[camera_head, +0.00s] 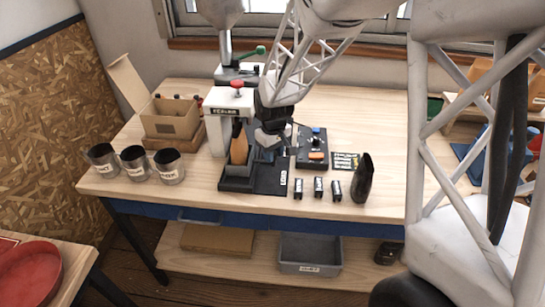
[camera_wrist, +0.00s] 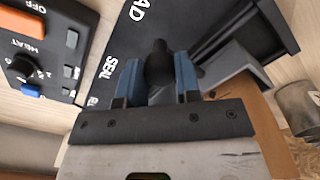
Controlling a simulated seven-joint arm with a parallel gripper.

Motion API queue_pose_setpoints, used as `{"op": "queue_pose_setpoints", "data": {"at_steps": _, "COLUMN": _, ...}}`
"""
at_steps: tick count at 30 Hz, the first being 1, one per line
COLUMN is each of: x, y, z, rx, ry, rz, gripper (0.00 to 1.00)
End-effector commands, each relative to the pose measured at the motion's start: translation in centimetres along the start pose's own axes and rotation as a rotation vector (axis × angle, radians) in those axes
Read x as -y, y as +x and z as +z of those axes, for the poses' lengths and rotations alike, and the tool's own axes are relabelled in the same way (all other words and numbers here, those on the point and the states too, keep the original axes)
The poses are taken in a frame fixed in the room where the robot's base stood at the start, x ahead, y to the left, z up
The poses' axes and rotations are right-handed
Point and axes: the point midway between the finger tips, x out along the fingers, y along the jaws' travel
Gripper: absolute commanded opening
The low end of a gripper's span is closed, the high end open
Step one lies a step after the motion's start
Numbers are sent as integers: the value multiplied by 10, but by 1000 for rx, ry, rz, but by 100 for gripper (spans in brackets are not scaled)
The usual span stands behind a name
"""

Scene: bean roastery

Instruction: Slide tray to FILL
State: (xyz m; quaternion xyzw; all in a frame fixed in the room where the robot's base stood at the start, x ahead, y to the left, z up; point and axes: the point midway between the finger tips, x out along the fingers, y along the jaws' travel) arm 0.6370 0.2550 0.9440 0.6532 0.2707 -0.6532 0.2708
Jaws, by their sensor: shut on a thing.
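A dark tray (camera_head: 238,172) stands on the left part of a black base plate (camera_head: 272,180) marked LOAD, with an upright brown bag (camera_head: 239,145) in it. In the wrist view the tray's dark walls (camera_wrist: 238,62) are at the right, beside a brown surface. My gripper (camera_head: 268,139) is low over the base plate, just right of the tray. The wrist view shows its blue fingers (camera_wrist: 160,80) shut on a black rounded handle (camera_wrist: 158,58). SEAL and part of LOAD are readable on the plate. I see no FILL mark; how the handle joins the tray is hidden.
A white sealer (camera_head: 228,105) stands behind the tray. A control box (camera_head: 311,146) with knob and switch is close on the right. Labelled cups (camera_head: 135,163) and a cardboard box (camera_head: 170,118) are left.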

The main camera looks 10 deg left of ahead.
Motion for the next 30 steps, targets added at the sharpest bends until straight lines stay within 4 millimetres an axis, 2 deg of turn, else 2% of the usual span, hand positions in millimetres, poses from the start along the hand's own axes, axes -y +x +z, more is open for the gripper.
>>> {"op": "queue_pose_setpoints", "data": {"at_steps": 30, "x": -133, "y": 0, "z": -132, "rx": -2, "ry": 1, "rz": 1, "gripper": 0}}
